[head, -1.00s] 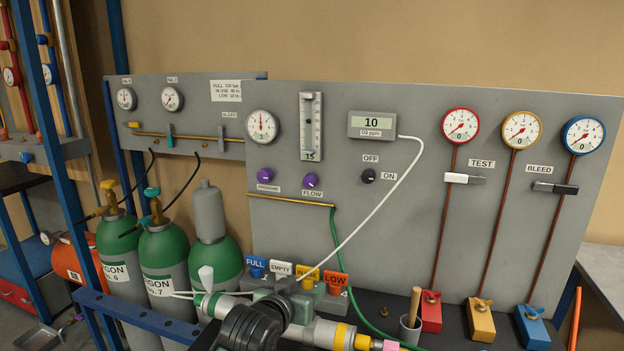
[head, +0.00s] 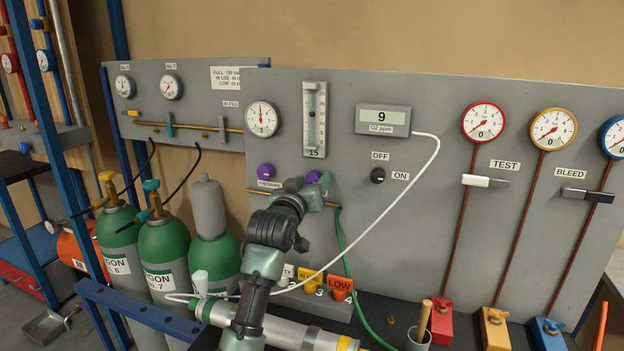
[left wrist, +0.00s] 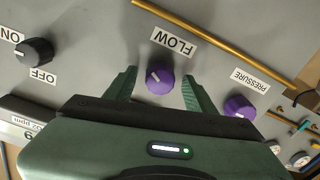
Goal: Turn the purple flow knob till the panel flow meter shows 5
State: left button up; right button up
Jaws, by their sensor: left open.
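The purple flow knob (head: 313,177) is on the grey panel, partly behind my left gripper (head: 309,187) in the head view. In the left wrist view the flow knob (left wrist: 160,77) sits between the two open green fingers of the left gripper (left wrist: 159,75), with a gap on each side. Its white pointer mark shows, and the FLOW label (left wrist: 174,43) is upside down. The panel flow meter (head: 314,118) is a clear vertical tube with a scale, and its bottom readout shows 15. My right gripper is out of view.
The purple pressure knob (head: 265,172) is close left of the flow knob. A brass pipe (left wrist: 215,38) runs near it. The O2 display (head: 383,119) reads 9. A white cable (head: 415,175) and green hose (head: 352,265) hang nearby. Green cylinders (head: 165,250) stand at left.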

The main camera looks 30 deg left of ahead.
pick_arm(q)
jog(key=shift+w+r, duration=0.1)
grip_shut()
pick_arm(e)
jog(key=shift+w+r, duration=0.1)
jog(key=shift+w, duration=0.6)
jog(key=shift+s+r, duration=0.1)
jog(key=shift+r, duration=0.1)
